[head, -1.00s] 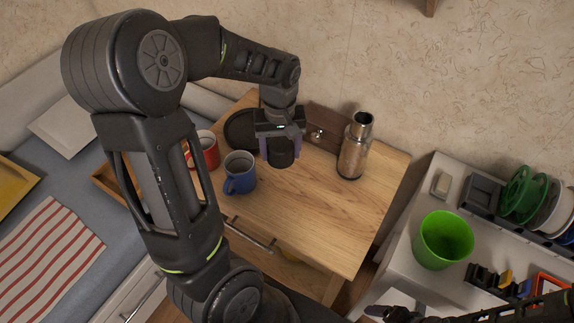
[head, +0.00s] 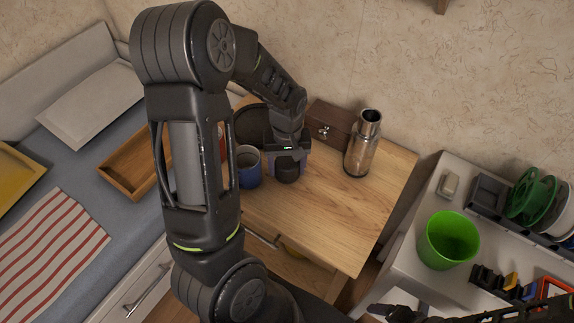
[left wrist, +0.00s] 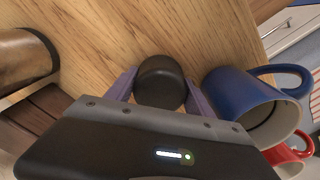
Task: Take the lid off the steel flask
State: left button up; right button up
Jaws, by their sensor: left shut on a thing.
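The steel flask (head: 361,155) stands upright on the wooden cabinet top, its narrow neck bare and open. Its body also shows at the left edge of the left wrist view (left wrist: 22,60). My left gripper (head: 289,167) is shut on the black lid (head: 288,174), left of the flask and apart from it. In the left wrist view the round lid (left wrist: 160,80) sits between the two purple-grey fingers. The lid is at or just above the wood; I cannot tell if it touches. My right gripper (head: 385,311) is low at the bottom edge, its jaws unclear.
A blue mug (head: 248,168) stands close left of the lid. A red mug (left wrist: 290,158) is beside it, mostly hidden by my arm in the head view. A brown box (head: 330,125) and a dark round plate (head: 250,124) are behind. The front right of the cabinet top is clear.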

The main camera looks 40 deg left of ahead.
aim_at(287, 161)
pick_arm(q)
jog(key=shift+f, duration=0.1)
jog(key=o, duration=1.7)
jog(key=shift+r, duration=0.2)
notch_tip(287, 161, up, 12)
jog(key=shift+p, duration=0.35)
